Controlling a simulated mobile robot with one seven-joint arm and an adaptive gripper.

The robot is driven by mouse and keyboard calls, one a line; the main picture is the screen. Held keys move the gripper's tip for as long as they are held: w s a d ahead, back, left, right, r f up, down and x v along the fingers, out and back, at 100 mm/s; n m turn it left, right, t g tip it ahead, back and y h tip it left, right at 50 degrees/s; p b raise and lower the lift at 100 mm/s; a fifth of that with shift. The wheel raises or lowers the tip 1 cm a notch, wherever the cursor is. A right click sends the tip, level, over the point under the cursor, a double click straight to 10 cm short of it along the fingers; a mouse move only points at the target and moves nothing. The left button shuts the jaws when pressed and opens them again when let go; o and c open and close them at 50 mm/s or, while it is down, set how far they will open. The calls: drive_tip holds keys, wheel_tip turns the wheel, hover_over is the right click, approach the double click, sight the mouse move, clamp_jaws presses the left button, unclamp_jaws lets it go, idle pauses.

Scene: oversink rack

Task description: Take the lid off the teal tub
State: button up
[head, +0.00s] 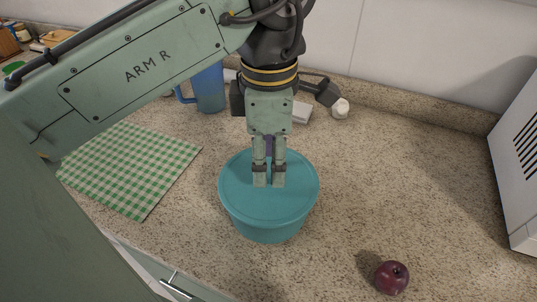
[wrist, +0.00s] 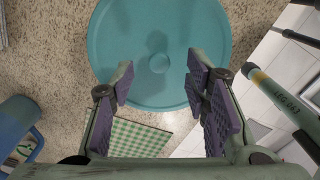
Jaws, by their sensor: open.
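The teal tub (head: 267,222) stands upright on the counter with its round teal lid (head: 236,188) on top. In the wrist view the lid (wrist: 125,45) fills the upper middle, with a small round knob (wrist: 159,63) at its centre. My gripper (head: 269,182) points down over the lid in the head view, and its fingers hide the knob there. In the wrist view my gripper (wrist: 158,82) is open, its purple-padded fingers spread apart with nothing between them. I cannot tell whether the fingertips touch the lid.
A green checked cloth (head: 130,168) lies to the left, and a blue pitcher (head: 209,90) stands behind it. A dark red fruit (head: 391,277) lies at the front right. A white appliance (head: 515,160) stands at the right edge. The counter right of the tub is clear.

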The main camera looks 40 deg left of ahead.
sight(269, 173)
wheel_tip(269, 173, down, 3)
drive_tip(key=shift+b, duration=0.85)
drive_tip(key=shift+r, duration=0.1)
drive_tip(key=shift+c, duration=0.5)
drive_tip(key=c, duration=0.8)
